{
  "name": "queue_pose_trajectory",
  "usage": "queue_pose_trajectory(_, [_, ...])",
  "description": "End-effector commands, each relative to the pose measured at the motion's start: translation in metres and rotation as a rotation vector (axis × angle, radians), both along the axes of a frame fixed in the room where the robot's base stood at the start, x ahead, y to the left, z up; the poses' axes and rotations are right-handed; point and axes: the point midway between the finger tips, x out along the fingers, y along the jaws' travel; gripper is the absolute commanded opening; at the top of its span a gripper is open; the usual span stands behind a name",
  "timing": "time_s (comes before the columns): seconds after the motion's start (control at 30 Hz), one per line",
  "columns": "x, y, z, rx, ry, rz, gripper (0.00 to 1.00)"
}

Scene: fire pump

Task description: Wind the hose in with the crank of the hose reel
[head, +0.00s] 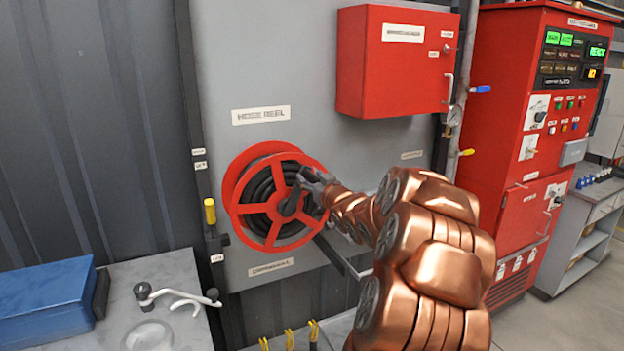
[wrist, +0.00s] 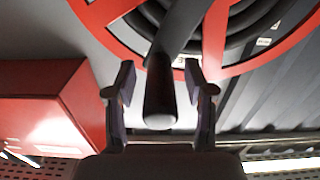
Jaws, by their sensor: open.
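The hose reel (head: 236,212) is a red spoked wheel with black hose (head: 258,187) wound on it, mounted on a grey panel. A dark grey crank (head: 291,203) runs from its hub up and to the right. My gripper (head: 311,182) is at the crank's outer end in the head view, partly hiding it. In the wrist view the dark crank handle (wrist: 160,104) lies between the two fingers of my gripper (wrist: 160,76). The fingers are open, with a gap on each side of the handle.
A red cabinet (head: 385,75) hangs above right of the reel; it also shows in the wrist view (wrist: 45,105). A metal bar (head: 338,258) sticks out below right of the reel. A bench (head: 165,272) with a blue box (head: 45,303) stands at lower left.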

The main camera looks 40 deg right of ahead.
Motion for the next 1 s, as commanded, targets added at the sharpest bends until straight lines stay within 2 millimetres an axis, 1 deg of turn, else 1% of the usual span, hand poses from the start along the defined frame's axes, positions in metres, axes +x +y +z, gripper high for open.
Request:
queue_pose_trajectory(0.13, [-0.0001, -0.0001, 0.0002, 0.000, 0.000, 0.000, 0.54])
queue_pose_trajectory(0.17, [-0.0002, 0.0000, 0.0003, 0.000, 0.000, 0.000, 0.52])
queue_pose_trajectory(0.6, [-0.0003, -0.0001, 0.0006, 0.000, -0.001, 0.000, 0.06])
queue_pose_trajectory(0.67, [-0.0003, -0.0001, 0.0006, 0.000, -0.001, 0.000, 0.00])
queue_pose_trajectory(1.0, [-0.0004, -0.0001, 0.0008, 0.000, -0.001, -0.001, 0.00])
